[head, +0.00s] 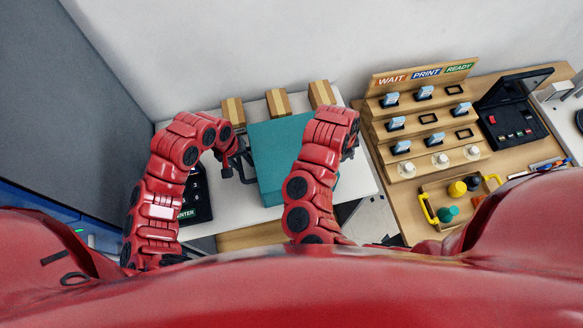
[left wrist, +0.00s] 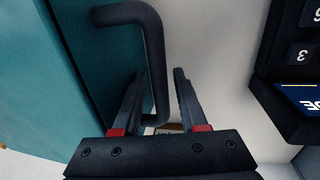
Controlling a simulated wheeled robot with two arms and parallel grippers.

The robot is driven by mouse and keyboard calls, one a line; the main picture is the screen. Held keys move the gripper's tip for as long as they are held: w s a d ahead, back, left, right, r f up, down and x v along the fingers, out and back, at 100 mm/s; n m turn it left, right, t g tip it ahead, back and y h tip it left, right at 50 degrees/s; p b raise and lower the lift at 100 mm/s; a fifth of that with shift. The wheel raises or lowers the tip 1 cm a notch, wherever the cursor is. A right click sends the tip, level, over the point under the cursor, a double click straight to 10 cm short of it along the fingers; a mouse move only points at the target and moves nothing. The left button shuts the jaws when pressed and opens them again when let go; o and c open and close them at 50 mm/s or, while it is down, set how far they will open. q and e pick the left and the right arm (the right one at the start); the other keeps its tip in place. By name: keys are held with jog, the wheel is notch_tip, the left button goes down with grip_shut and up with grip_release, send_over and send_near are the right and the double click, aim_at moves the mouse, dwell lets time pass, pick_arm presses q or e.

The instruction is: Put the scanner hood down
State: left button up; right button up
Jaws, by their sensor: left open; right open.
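The scanner hood is a teal box-like piece (head: 272,150) in the middle of the white table in the head view; my right arm covers part of it. Its teal side (left wrist: 30,90) fills the left of the left wrist view. A black bar handle (left wrist: 150,40) sticks out from it. My left gripper (head: 240,166) is at the hood's left side. In the left wrist view its jaws (left wrist: 158,75) are open, with the handle's bar between them, not clamped. My right gripper (head: 351,146) is open at the hood's right side, mostly hidden by its arm.
A black keypad (head: 196,200) lies left of the hood. To the right, a wooden desk holds a WAIT/PRINT/READY rack (head: 425,75), a black case (head: 512,120) and a yellow-handled tray (head: 425,207).

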pick_arm(q)
jog(key=shift+r, duration=0.1)
pick_arm(e)
jog(key=shift+a, duration=0.1)
pick_arm(q)
jog(key=r, duration=0.3)
jog(key=a+r, duration=0.1)
jog(key=r, duration=0.2)
jog(key=shift+a+r, duration=0.15)
jog(key=shift+r, duration=0.2)
pick_arm(e)
jog(key=shift+r, duration=0.1)
pick_arm(q)
jog(key=shift+s+a+r, duration=0.1)
jog(key=shift+s+r, duration=0.05)
jog(key=shift+r, duration=0.3)
pick_arm(e)
jog(key=v, duration=1.1)
jog(key=shift+r, duration=0.35)
